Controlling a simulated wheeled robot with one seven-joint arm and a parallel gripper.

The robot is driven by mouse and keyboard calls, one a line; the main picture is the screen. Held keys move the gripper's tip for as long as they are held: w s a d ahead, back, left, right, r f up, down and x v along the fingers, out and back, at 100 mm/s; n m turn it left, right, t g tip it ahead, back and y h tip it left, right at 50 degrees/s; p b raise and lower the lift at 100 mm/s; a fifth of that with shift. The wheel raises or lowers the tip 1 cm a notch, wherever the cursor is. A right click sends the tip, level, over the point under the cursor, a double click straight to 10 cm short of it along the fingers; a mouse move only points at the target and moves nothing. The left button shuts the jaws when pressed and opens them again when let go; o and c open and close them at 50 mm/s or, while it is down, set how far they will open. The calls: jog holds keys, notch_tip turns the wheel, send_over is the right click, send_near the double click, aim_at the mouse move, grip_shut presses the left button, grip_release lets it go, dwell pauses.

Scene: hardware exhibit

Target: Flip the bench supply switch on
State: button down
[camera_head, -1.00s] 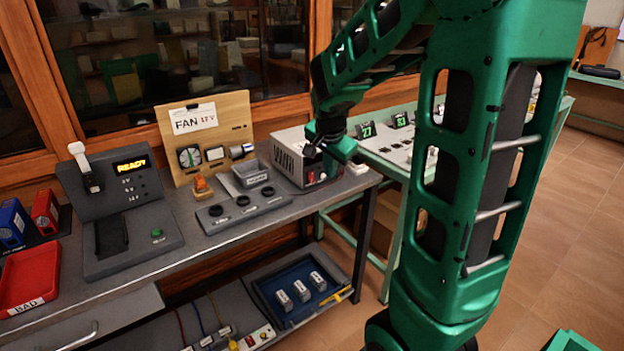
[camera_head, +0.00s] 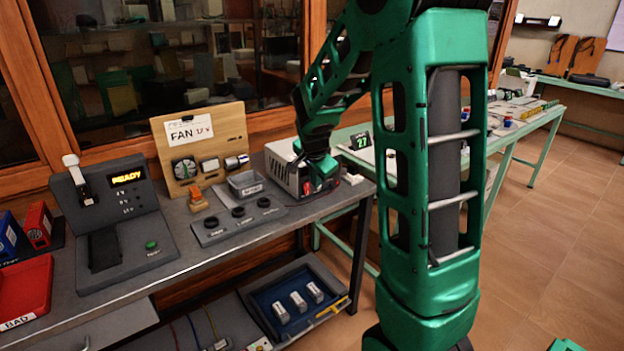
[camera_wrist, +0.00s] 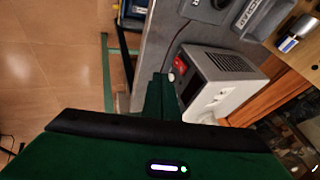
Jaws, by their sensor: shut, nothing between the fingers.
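The bench supply (camera_head: 284,168) is a pale box with a vented side at the right end of the grey bench. In the wrist view the bench supply (camera_wrist: 225,65) shows its dark vented panel and, on its front, a red switch (camera_wrist: 180,66) with a small pale round part beside it. I cannot tell the switch's position. My gripper (camera_head: 320,184) is in front of the supply's front face and hides most of it in the head view. In the wrist view my gripper (camera_wrist: 160,78) is shut and empty, its tips close beside the switch; contact cannot be told.
A grey bin (camera_head: 246,184) and a panel with several black knobs (camera_head: 238,212) stand left of the supply. A wooden fan board (camera_head: 205,150) is behind them. A green-framed table (camera_head: 352,160) stands to the right. A blue tray (camera_head: 290,300) lies below the bench.

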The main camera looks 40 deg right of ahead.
aim_at(310, 191)
jog(key=x, duration=0.6)
jog(key=shift+f, duration=0.1)
jog(key=shift+w+f, duration=0.25)
jog(key=shift+w, duration=0.3)
jog(key=shift+w+f, duration=0.25)
jog(key=shift+w, duration=0.3)
jog(key=shift+w+f, duration=0.25)
jog(key=shift+w, duration=0.6)
jog(key=shift+w+f, duration=0.15)
jog(key=shift+r, duration=0.2)
jog(key=shift+r, duration=0.65)
